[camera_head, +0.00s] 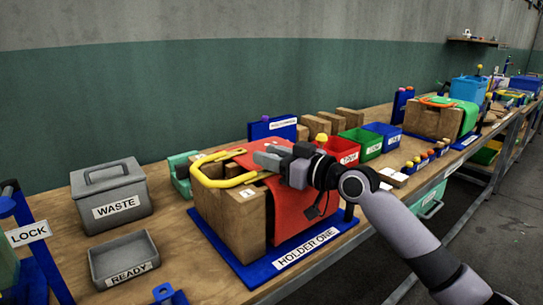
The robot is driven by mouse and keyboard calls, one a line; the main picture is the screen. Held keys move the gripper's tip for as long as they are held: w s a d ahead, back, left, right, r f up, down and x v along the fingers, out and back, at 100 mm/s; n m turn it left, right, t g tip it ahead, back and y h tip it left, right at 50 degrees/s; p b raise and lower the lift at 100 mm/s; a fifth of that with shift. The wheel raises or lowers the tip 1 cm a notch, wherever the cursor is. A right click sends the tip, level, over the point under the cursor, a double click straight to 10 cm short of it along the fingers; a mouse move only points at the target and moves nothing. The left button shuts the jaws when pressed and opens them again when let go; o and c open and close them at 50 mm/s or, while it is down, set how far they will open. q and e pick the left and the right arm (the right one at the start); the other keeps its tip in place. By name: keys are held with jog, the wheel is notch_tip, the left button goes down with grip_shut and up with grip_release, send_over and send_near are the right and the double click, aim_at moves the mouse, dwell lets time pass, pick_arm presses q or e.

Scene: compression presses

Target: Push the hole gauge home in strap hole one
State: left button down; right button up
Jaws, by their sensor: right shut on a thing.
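My right gripper (265,157) reaches in from the right and is over the red strap (292,215). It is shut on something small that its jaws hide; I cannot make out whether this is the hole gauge. The strap lies over a wooden block (228,215) on the blue base marked HOLDER ONE (283,264) and hangs down its front. A yellow loop (207,180) lies on top of the block, left of my gripper. Strap hole one is not visible. My left gripper is not in view.
At left are the grey WASTE box (112,195), the open READY tray (124,260) and a LOCK sign (29,233). Red (340,151), green (365,142) and blue (388,134) bins stand behind my right arm. A second holder (432,118) is farther right.

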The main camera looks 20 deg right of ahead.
jog(key=shift+f+b, duration=0.35)
jog(key=shift+f, duration=0.15)
jog(key=o, duration=1.1)
jog(key=b+v, duration=0.1)
jog(key=v, duration=0.5)
jog(key=shift+d, duration=0.1)
jog(key=shift+s+d, duration=0.25)
jog(key=shift+s, duration=0.25)
